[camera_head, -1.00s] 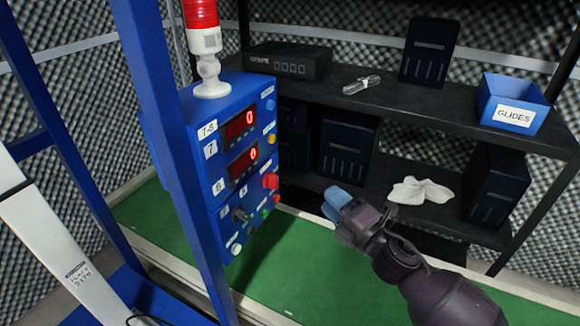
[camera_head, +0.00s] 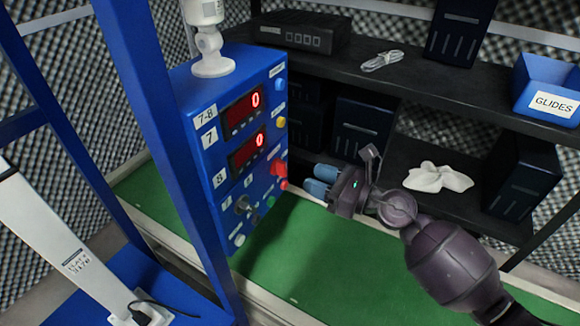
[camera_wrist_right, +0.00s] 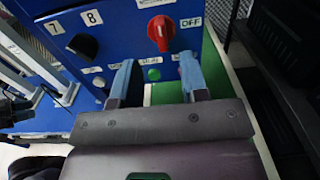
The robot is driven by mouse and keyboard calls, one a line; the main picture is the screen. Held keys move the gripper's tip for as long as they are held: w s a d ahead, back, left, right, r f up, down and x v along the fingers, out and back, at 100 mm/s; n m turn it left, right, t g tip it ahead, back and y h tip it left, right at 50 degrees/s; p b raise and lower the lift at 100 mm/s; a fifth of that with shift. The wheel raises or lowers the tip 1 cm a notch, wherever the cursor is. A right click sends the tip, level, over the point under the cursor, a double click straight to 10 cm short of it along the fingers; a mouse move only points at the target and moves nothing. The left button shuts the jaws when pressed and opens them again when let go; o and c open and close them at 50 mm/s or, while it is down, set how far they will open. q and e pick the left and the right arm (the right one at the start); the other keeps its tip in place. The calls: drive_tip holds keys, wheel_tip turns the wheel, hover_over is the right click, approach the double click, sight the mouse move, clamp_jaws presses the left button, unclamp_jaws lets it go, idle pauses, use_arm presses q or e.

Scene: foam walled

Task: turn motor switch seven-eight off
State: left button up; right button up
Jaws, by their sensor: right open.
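The blue control box (camera_head: 195,125) carries a 7-8 label and two red displays, both reading 0. A red rotary switch (camera_head: 278,168) sits on its right face. In the right wrist view the red switch (camera_wrist_right: 161,32) has its grip roughly upright, with an OFF label (camera_wrist_right: 190,22) to its right. A black knob (camera_wrist_right: 83,45) under the labels 7 and 8 is left of it. My right gripper (camera_head: 318,179) is open and empty, just right of the panel, apart from it. In the wrist view its blue fingers (camera_wrist_right: 157,65) point at the panel below the red switch.
A blue frame post (camera_head: 165,150) stands in front of the box at left. A dark shelf (camera_head: 400,80) behind holds dark boxes, a white cloth (camera_head: 438,177) and a blue GLIDES bin (camera_head: 548,90). The green surface (camera_head: 330,260) below the gripper looks clear.

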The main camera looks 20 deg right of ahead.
sight(286, 167)
drive_tip(key=x, duration=0.7)
drive_tip(key=shift+w+a+f, duration=0.1)
clamp_jaws()
